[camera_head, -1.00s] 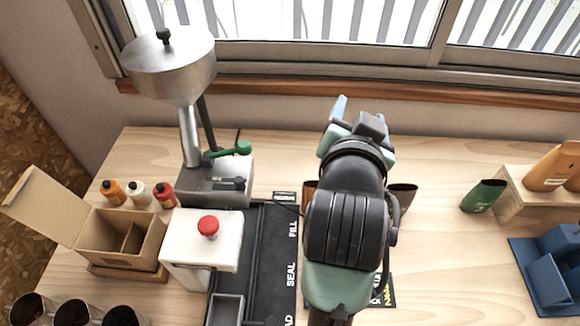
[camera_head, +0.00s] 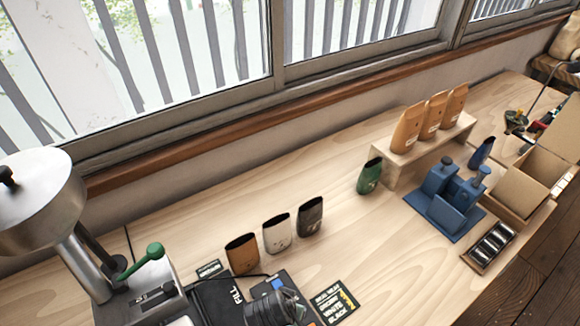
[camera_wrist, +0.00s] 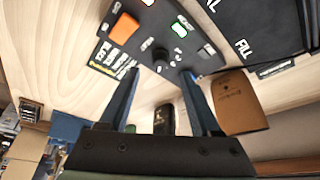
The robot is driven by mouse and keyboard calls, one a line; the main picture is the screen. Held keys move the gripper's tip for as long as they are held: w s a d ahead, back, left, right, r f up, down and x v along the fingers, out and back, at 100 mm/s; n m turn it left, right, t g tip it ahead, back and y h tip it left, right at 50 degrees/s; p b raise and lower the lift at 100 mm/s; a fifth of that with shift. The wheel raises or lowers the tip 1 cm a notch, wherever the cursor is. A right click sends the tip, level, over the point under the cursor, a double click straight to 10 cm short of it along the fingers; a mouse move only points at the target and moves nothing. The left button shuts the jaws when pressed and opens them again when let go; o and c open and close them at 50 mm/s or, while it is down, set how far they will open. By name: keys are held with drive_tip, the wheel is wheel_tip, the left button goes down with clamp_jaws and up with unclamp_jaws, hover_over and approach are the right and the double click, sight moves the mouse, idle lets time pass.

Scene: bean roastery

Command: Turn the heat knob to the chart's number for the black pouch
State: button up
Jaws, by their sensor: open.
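The black pouch (camera_head: 310,216) stands upright at the right end of a row with a white pouch (camera_head: 277,234) and a brown pouch (camera_head: 241,254). The black heat chart (camera_head: 335,302) lies on the table at the bottom; its numbers are too small to read. It also shows in the wrist view (camera_wrist: 110,57). The dark heat knob (camera_wrist: 160,56) sits on the sealer's panel between an orange switch (camera_wrist: 125,26) and a lit green label. My gripper (camera_wrist: 165,82) is open and empty, its blue fingers apart on either side below the knob. The knob's setting cannot be read.
A steel hopper machine (camera_head: 45,200) with a green lever stands at left. A green pouch (camera_head: 369,176), a wooden stand (camera_head: 400,172) with tan pouches and a blue fixture (camera_head: 445,198) are at right. The middle table is clear.

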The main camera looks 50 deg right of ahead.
drive_tip(key=shift+x, duration=2.4)
clamp_jaws()
